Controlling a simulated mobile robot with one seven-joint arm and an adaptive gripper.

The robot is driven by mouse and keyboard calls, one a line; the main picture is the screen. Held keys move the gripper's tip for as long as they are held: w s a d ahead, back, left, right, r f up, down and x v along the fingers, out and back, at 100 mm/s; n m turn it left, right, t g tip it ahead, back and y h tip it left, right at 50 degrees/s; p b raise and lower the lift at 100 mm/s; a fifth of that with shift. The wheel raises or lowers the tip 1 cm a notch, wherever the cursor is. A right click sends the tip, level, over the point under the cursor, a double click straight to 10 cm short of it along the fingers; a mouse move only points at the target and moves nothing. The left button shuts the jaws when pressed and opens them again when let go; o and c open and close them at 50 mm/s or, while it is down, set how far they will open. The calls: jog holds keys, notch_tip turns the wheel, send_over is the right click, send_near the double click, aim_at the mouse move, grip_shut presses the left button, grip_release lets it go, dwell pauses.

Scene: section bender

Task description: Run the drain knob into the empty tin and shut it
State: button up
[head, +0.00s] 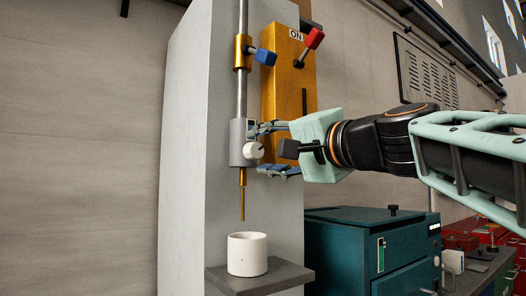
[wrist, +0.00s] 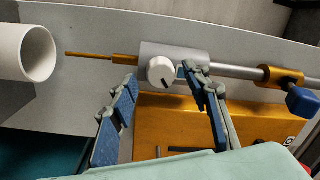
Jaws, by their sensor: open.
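The drain knob (head: 253,151) is a white round knob with a dark mark, on a grey cylindrical valve body (head: 238,130). A thin brass spout (head: 242,200) points down below it. The tin (head: 247,255), a white open cup, stands upright under the spout. My gripper (head: 270,149) is open beside the knob, one finger above its level and one below. In the wrist view the knob (wrist: 160,71) shows between the open fingertips (wrist: 159,77); contact cannot be told. No liquid shows between spout and tin. The tin's bottom is hidden.
The tin stands on a small grey shelf (head: 290,277) on a pale column (head: 190,150). Above are a blue-handled valve (head: 264,56) on the pipe and a red lever (head: 313,39) on a golden box marked ON. A teal cabinet (head: 340,250) stands right of the shelf.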

jog(key=v, duration=1.1)
jog(key=shift+s+d, duration=0.15)
dwell(0.4)
jog(key=s+d+f+n+g+h, duration=0.1)
jog(key=s+f+n+g+h, duration=0.2)
jog(key=f, duration=1.6)
jog(key=s+f+n+g+h, duration=0.1)
jog(key=s+f+g+h, duration=0.3)
jog(key=f, duration=1.4)
jog(key=s+d+f+n+g+h+p, duration=0.15)
jog(key=s+d+f+h, duration=0.35)
jog(key=f, duration=0.5)
notch_tip(320, 180, up, 25)
jog(key=y+p, duration=0.1)
jog(key=p, duration=2.3)
jog(key=shift+w+d+n+g+p, duration=0.25)
jog(key=shift+n+g+p, duration=0.1)
jog(key=shift+g, duration=0.1)
jog(key=shift+o, duration=0.2)
jog(key=shift+r, duration=0.1)
